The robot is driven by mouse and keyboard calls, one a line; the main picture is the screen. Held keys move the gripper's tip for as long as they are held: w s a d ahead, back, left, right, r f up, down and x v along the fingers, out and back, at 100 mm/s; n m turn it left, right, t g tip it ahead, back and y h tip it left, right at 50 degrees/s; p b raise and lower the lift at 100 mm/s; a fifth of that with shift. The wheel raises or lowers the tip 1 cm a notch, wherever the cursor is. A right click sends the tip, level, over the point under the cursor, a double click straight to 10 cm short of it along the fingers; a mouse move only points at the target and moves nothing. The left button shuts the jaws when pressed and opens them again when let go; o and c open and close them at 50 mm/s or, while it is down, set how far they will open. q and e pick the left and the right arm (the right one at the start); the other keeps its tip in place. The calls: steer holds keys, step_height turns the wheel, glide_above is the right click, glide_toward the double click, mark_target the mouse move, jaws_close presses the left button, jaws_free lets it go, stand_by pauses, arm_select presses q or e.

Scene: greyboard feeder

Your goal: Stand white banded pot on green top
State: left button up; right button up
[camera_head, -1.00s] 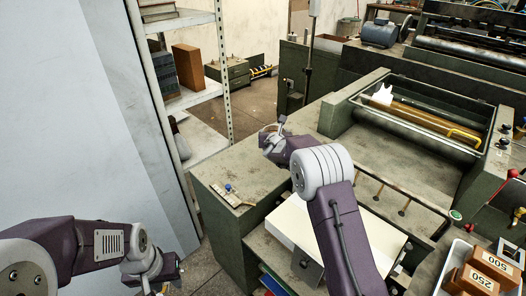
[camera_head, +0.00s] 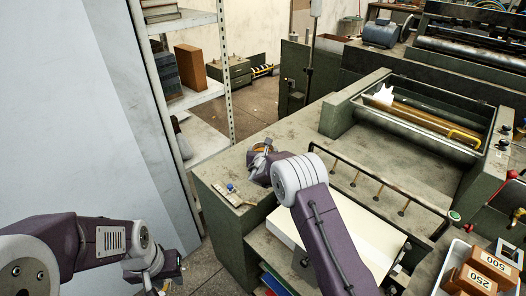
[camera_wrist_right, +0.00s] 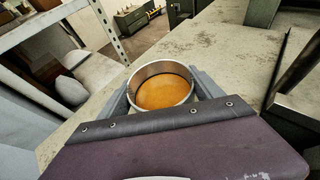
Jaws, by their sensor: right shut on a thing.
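The pot (camera_wrist_right: 162,70) has a pale round rim and an orange inside in the right wrist view. In the head view the pot (camera_head: 262,147) is small and partly hidden by my right gripper (camera_head: 260,157). My right gripper is shut on the pot, with a finger on each side of it. The pot looks upright over the worn top of the green cabinet (camera_head: 222,167). I cannot tell whether its base touches the top. Its outer band is hidden. My left gripper (camera_head: 160,286) is at the bottom edge, partly cut off, away from the pot.
A small item with a blue part (camera_head: 231,190) lies on the cabinet top's front left. A black rail (camera_head: 385,182) runs to the right of my right arm. A metal shelf (camera_head: 203,140) stands beyond the left edge. The top behind the pot is bare.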

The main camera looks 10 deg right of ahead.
steer(key=o, duration=2)
steer(key=shift+f, duration=0.1)
steer(key=shift+c, duration=0.2)
steer(key=shift+s+r, duration=0.1)
steer(key=shift+r, duration=0.1)
steer(key=b+v, duration=0.1)
steer(key=v, duration=1)
steer(key=shift+s+r, duration=0.2)
steer(key=shift+s, duration=0.15)
steer(key=shift+a, duration=0.15)
